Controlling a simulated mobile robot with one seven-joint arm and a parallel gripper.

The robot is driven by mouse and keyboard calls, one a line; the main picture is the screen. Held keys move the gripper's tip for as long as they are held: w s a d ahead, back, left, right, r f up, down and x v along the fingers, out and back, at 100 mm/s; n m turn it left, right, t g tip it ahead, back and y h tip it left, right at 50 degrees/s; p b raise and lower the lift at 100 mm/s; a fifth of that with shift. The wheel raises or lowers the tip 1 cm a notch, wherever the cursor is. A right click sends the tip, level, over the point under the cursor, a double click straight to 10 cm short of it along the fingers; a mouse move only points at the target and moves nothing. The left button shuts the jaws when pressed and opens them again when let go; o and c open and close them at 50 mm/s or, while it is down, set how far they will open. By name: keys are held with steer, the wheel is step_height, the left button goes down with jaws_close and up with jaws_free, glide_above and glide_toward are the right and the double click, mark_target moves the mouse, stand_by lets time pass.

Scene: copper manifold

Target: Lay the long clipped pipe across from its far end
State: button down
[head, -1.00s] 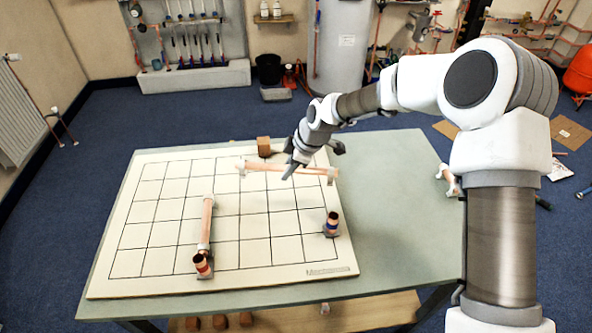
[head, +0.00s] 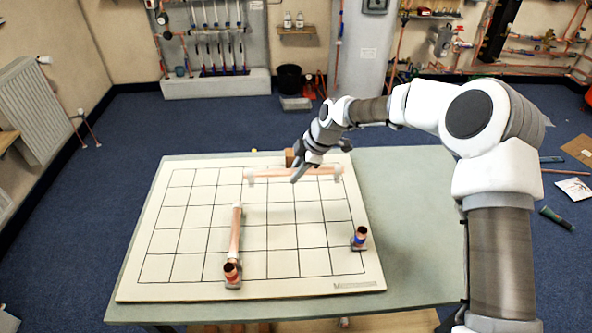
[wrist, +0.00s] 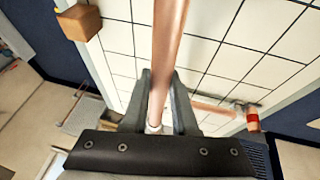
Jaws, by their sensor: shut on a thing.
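My gripper (head: 297,178) is shut on the long copper pipe (head: 268,173), which has a pale clip at each end. It lies left to right over the far part of the gridded board (head: 190,282); the height of any gap is hard to judge. In the wrist view the pipe (wrist: 169,40) runs between both fingers (wrist: 166,112). A second clipped pipe (head: 235,230) lies lengthwise on the board, with a red-banded copper fitting (head: 232,272) at its near end. A blue-banded fitting (head: 360,238) stands near the board's right edge.
A wooden block (wrist: 79,22) sits by the board's far edge, partly hidden behind the pipe and gripper in the head view. The green table (head: 415,230) is bare to the right of the board.

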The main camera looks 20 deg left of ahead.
step_height(320, 180, down, 4)
steer(key=shift+f+b, duration=0.2)
steer(key=shift+b, duration=0.5)
step_height(320, 180, down, 4)
steer(key=b, duration=0.3)
steer(key=shift+r, duration=0.2)
steer(key=shift+f+b, duration=0.35)
steer(key=shift+b, duration=0.05)
steer(key=c, duration=0.6)
jaws_free()
steer(key=shift+r+p, duration=2.15)
steer(key=shift+r, duration=2.4)
